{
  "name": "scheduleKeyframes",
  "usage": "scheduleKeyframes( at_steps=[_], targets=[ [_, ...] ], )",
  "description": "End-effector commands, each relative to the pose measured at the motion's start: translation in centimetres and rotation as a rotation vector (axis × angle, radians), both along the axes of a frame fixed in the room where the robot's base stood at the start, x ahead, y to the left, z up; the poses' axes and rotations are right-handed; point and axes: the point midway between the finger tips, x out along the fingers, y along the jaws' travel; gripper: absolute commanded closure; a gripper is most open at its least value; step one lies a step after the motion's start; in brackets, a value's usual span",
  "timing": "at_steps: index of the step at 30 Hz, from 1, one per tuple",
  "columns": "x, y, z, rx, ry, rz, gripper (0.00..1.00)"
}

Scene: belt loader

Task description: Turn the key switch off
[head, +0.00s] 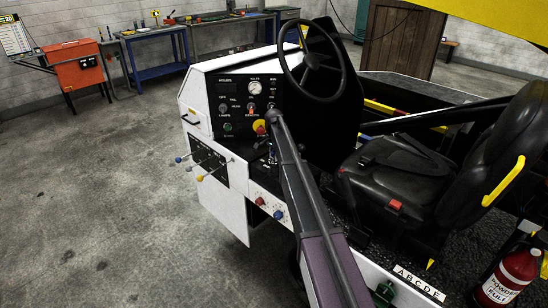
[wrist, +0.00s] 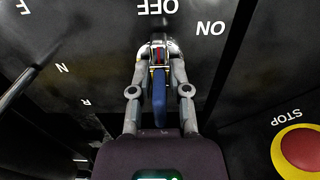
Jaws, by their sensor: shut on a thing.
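The key switch (wrist: 157,46) is in the wrist view, a chrome barrel on the black panel with a blue-headed key (wrist: 159,92) in it. The white labels OFF and ON stand upside down beyond it, OFF nearly straight above and ON to the right. The key's blue head runs almost upright in the picture, roughly in line with OFF. My gripper (wrist: 158,72) has its two grey fingers closed on the key from both sides. In the head view my arm reaches to the dashboard and hides the key switch and the gripper tips.
A red stop button on yellow (wrist: 301,146) sits close to the right of my gripper; it also shows in the head view (head: 259,126). The steering wheel (head: 311,56) and black seat (head: 420,165) are near my arm. Coloured-knob levers (head: 208,168) stick out at left.

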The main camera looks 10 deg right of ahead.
Motion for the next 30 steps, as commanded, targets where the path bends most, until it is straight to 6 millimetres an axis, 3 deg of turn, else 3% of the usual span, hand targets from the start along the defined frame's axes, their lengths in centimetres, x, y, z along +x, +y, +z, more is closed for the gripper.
scheduleKeyframes(
  at_steps=[4, 5, 8, 30],
  targets=[
    [-0.14, -0.02, -0.02, 0.0, 0.003, 0.001, 1.0],
    [-0.13, -0.01, -0.02, 0.0, 0.003, 0.001, 0.71],
    [-0.12, 0.0, -0.02, 0.0, 0.003, 0.001, 0.42],
    [-0.02, 0.02, 0.0, 0.001, 0.001, -0.079, 0.42]
  ],
)
